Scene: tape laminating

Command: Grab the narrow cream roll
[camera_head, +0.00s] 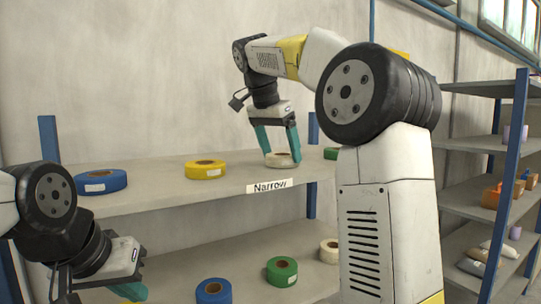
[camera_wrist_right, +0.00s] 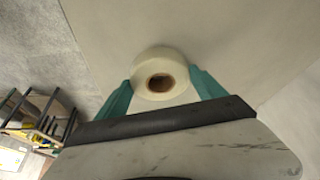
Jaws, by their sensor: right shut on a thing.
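The narrow cream roll (camera_head: 279,159) lies flat on the upper shelf, above the "Narrow" label (camera_head: 269,186). My right gripper (camera_head: 280,158) reaches down over it, with a teal finger on each side. In the right wrist view the cream roll (camera_wrist_right: 160,66) sits between the two teal fingertips (camera_wrist_right: 160,86), its brown core facing the camera. The right gripper is shut on the roll, which appears to be at shelf level. My left gripper (camera_head: 100,291) is at the lower left, partly cut off by the frame edge; its finger opening is not clear.
A blue roll (camera_head: 101,181), a yellow roll (camera_head: 205,169) and a partly hidden green roll (camera_head: 331,153) lie on the upper shelf (camera_head: 150,197). The lower shelf holds blue (camera_head: 214,291), green (camera_head: 281,271) and cream (camera_head: 329,250) rolls. Another rack (camera_head: 510,170) stands at right.

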